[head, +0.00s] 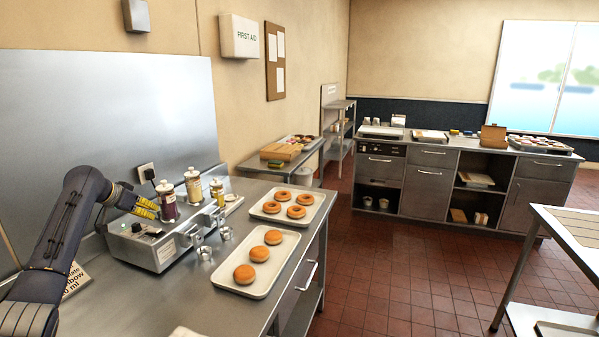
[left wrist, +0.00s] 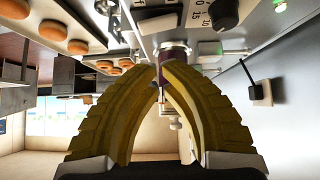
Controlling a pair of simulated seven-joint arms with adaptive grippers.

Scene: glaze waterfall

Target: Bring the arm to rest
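My left gripper (head: 147,208) has yellow fingers and reaches in from the left, over the steel machine with a dial (head: 150,240). Its fingertips are beside the purple bottle (head: 168,208), the leftmost of several labelled bottles standing at the machine. In the left wrist view the two yellow fingers (left wrist: 163,72) arch towards each other, with their tips close together and the purple bottle (left wrist: 174,50) just beyond. I cannot tell whether the tips touch the bottle or how far they are open. My right gripper is not in view.
Two trays of doughnuts, a front one (head: 289,244) and a rear one (head: 266,215), lie right of the machine. Small metal cups (head: 205,252) stand between. A placard (head: 76,280) is under my arm. A wall socket with a plug (head: 147,174) is behind. The counter's front is mostly clear.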

